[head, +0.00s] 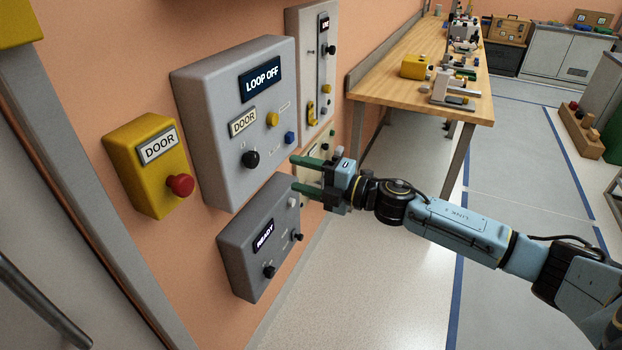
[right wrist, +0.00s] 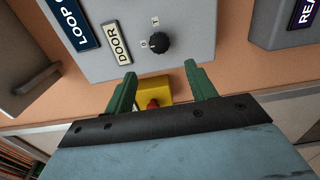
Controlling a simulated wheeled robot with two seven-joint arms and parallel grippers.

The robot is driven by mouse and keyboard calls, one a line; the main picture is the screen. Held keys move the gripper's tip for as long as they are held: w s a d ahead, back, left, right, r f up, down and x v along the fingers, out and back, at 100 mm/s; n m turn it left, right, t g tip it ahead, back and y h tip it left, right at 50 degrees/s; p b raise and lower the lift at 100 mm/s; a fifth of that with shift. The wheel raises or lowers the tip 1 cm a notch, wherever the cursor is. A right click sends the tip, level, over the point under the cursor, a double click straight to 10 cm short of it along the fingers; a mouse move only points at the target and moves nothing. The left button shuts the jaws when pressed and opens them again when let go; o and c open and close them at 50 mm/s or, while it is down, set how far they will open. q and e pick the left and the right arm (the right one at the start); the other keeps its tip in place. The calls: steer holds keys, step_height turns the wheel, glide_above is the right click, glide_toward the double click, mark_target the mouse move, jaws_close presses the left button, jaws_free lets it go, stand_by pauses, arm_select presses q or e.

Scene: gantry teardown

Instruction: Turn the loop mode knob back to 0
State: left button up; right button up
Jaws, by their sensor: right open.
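In the right wrist view the knob appears beyond and between the fingertips (right wrist: 159,70). My left gripper is not in view.
A yellow DOOR box (head: 136,154) with a red button (head: 180,185) is to the left. A grey READY box (head: 243,240) with small knobs is below. A tall panel (head: 302,55) with a lever is to the right.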

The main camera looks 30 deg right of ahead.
steer(key=shift+v, duration=0.95)
steer(key=s+d+f+m+h, duration=0.1)
steer(key=d+f+m+h, duration=0.25)
steer(key=f, duration=0.55)
steer(key=s+d+f+m+h, duration=0.1)
steer(key=d+f+m+h, duration=0.1)
steer(key=f+m, duration=0.45)
steer(key=s+d+f+m+h, duration=0.1)
steer(key=d+f+m+h, duration=0.15)
steer(key=f, duration=0.75)
steer(key=s+f+m+g+h, duration=0.2)
steer(key=s+f+m+g, duration=0.1)
steer(key=s+f, duration=0.55)
steer(key=s+a+f+m+g+h, duration=0.15)
steer(key=s+f+m+g, duration=0.4)
steer(key=s+f, duration=1.3)
steer(key=s+a+f+m+g, duration=0.1)
steer(key=s+a+f+g, duration=0.1)
steer(key=s, duration=0.7)
steer(key=s+a+f+m+g, duration=0.1)
steer(key=s+a, duration=0.4)
steer(key=s, duration=0.5)
steer(key=shift+a+f+g, duration=0.3)
steer(key=shift+f+g, duration=0.45)
steer(key=shift+g, duration=0.1)
